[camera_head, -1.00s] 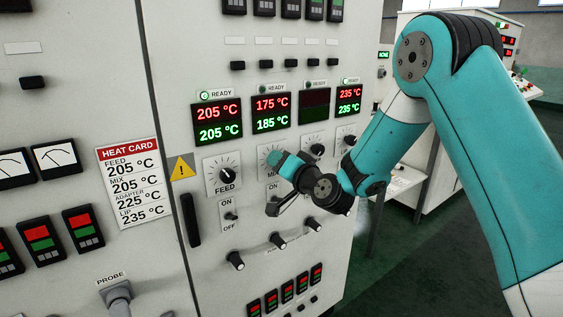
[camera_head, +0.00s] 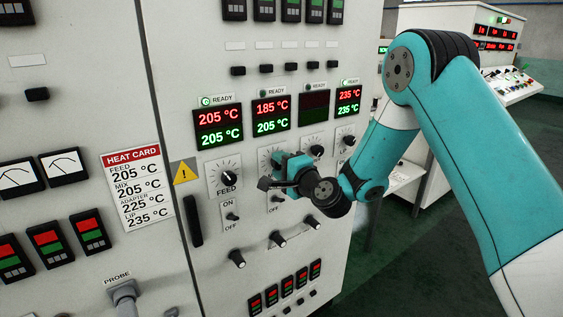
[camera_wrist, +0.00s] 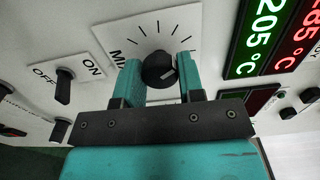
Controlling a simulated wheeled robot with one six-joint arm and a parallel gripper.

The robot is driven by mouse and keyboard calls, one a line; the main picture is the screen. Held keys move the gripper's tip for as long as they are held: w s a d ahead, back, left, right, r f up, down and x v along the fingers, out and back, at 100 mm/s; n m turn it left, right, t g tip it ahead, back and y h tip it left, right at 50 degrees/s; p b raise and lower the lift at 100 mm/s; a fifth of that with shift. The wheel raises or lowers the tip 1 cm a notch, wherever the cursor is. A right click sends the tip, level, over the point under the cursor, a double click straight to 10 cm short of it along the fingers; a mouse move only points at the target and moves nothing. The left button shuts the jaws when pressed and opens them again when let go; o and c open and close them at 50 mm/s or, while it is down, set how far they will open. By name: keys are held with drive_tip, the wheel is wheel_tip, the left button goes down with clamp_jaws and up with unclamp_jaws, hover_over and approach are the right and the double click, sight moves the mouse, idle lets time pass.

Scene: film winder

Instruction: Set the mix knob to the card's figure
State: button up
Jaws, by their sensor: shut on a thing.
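The heat card (camera_head: 136,187) on the panel reads feed 205, mix 205, adapter 225, lip 235 °C. The mix display (camera_head: 272,115) shows red 185 °C above green 205 °C; it also shows in the wrist view (camera_wrist: 265,35). The black mix knob (camera_wrist: 158,69) is in the middle of its dial plate (camera_wrist: 135,27) in the wrist view. My gripper (camera_wrist: 158,72) is shut on the knob, one teal finger on each side. In the head view my gripper (camera_head: 281,172) covers the knob.
The feed knob (camera_head: 228,178) is left of my gripper, with an on/off switch (camera_head: 232,217) below it. The lip knob (camera_head: 349,141) is to the right. A black handle (camera_head: 193,220) stands out at the left. Several small knobs (camera_head: 237,259) line the panel below.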

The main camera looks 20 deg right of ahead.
drive_tip(key=shift+d+m, duration=0.1)
drive_tip(key=shift+m, duration=0.5)
drive_tip(key=o, duration=0.9)
drive_tip(key=b+v, duration=1.7)
drive_tip(key=b, duration=0.2)
drive_tip(key=shift+s, duration=0.2)
